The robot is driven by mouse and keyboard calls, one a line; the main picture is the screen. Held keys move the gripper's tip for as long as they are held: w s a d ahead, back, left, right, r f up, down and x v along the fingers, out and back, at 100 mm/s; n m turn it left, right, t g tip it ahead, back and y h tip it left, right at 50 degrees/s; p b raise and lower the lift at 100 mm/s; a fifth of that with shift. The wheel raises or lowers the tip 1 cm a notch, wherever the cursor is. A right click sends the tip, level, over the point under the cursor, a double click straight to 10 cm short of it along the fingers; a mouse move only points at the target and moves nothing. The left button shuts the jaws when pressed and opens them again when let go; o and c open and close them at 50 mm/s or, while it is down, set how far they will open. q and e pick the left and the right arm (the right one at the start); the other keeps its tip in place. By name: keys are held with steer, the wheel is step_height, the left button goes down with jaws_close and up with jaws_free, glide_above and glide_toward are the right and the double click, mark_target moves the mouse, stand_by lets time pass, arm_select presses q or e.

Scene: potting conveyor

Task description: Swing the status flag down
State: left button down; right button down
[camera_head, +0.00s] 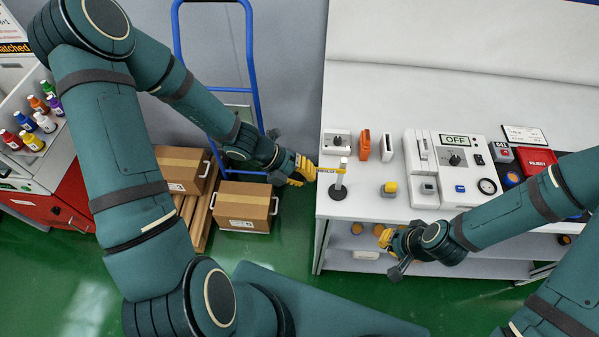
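The status flag (329,171) is a small yellow arm with dark lettering. My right gripper (381,236) is at the table's front edge, away from the flag. Its finger gap is too small to read.
The white table (375,205) also bears a yellow-topped button (389,188), an orange block (365,146), a white switch (387,147) and a control panel (456,141) reading OFF. A blue hand truck (253,62) and cardboard boxes (244,202) stand left of the table.

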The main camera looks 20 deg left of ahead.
arm_select(q)
steer(key=shift+f, duration=0.15)
steer(key=shift+f+h+b, duration=0.2)
steer(key=shift+h+b, duration=0.2)
steer(key=shift+f, duration=0.2)
steer(key=t+h+b, duration=0.3)
steer(key=h+b, duration=0.3)
steer(key=h, duration=0.2)
glide_above(318, 200)
steer(key=a, duration=0.2)
step_height(318, 200, down, 7)
steer(key=shift+d+f, duration=0.25)
steer(key=shift+d, duration=0.25)
steer(key=shift+d+f, duration=0.2)
steer(key=shift+d, duration=0.25)
steer(key=shift+s+f, duration=0.1)
steer(key=shift+s, duration=0.05)
